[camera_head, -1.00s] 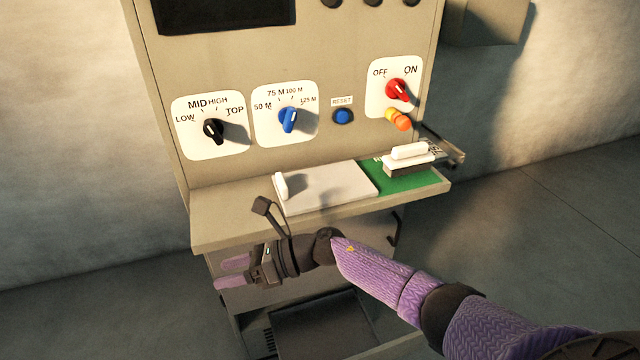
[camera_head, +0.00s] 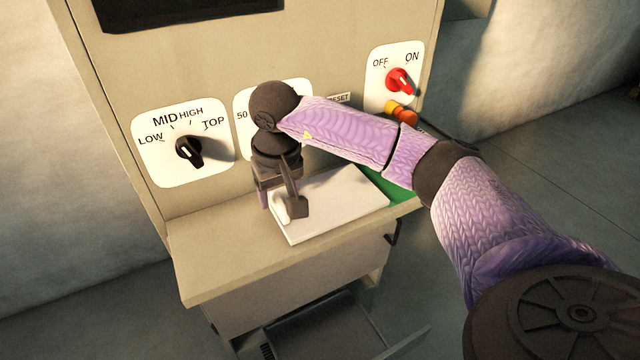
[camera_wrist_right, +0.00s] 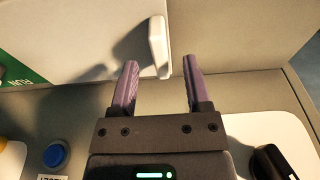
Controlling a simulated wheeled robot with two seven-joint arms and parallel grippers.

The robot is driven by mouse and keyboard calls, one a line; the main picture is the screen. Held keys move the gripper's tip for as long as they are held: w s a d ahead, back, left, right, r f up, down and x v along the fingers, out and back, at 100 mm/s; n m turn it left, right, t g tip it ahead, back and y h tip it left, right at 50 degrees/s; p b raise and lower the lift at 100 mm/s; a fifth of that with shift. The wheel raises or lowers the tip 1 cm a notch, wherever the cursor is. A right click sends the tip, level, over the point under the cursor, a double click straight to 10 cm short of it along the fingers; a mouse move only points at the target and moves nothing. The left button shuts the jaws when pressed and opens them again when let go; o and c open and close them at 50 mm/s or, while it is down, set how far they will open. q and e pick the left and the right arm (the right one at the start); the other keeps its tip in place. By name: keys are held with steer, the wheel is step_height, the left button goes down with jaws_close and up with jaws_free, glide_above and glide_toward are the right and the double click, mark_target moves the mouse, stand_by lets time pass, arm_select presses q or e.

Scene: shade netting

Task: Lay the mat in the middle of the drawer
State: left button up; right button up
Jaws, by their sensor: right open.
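A flat pale slab (camera_head: 335,205) lies on the cabinet's ledge, with a white upright grip (camera_wrist_right: 158,46) at one end. I cannot tell if this slab is the mat; no other plain mat shows clearly. My right gripper (camera_head: 275,206) is open above that grip end and points down. In the right wrist view my right gripper (camera_wrist_right: 159,65) has its two purple fingers on either side of the grip, apart from it. A low dark tray-like part (camera_head: 325,335) sits below the ledge and may be the drawer. My left gripper is out of view.
The cabinet's upright panel behind the ledge carries a black knob (camera_head: 188,151), a red knob (camera_head: 400,82) and an orange part (camera_head: 402,114). A green patch (camera_head: 385,187) lies right of the slab, partly behind my arm. The ledge's left front (camera_head: 225,255) is bare.

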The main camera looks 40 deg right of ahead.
step_height(320, 180, down, 3)
steer(key=shift+w+r, duration=0.15)
jaws_close()
stand_by(0.4)
